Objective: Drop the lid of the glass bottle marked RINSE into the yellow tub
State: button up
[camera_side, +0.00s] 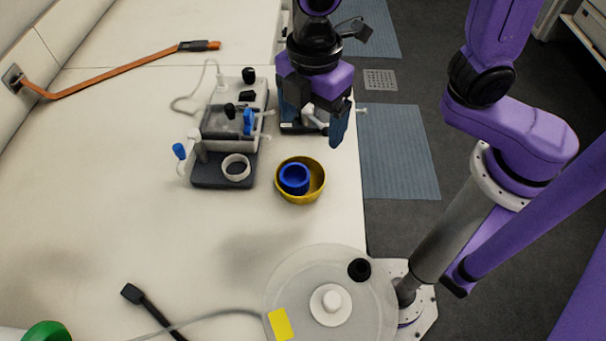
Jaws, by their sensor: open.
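The yellow tub (315,194) stands near the right edge of the white bench. A blue round hollow piece (294,180) sits inside it; I cannot tell whether it is a lid. My gripper (315,124) is open, hanging behind the tub over the bench's right edge. A dark-based apparatus with pale fittings lies below and between its fingers, partly hidden by them. I can read no RINSE marking and cannot make out a glass bottle for certain.
A grey apparatus with blue taps (228,125) and a white ring (236,167) stands left of the tub. A round translucent vessel (285,281) with a white knob (331,303) and black cap (359,269) is in front. The left-middle bench (110,190) is clear.

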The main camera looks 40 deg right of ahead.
notch_tip(320, 180, up, 13)
dwell(0.3)
jog(key=shift+d+f, duration=0.1)
jog(key=s+d+f+m, duration=0.3)
jog(key=s+d+f, duration=0.2)
jog(key=d, duration=0.4)
jog(key=s+d+f+m, duration=0.4)
jog(key=s+d+f, duration=0.2)
jog(key=d, duration=0.4)
jog(key=shift+f, duration=0.45)
jog(key=shift+s, duration=0.1)
dwell(0.6)
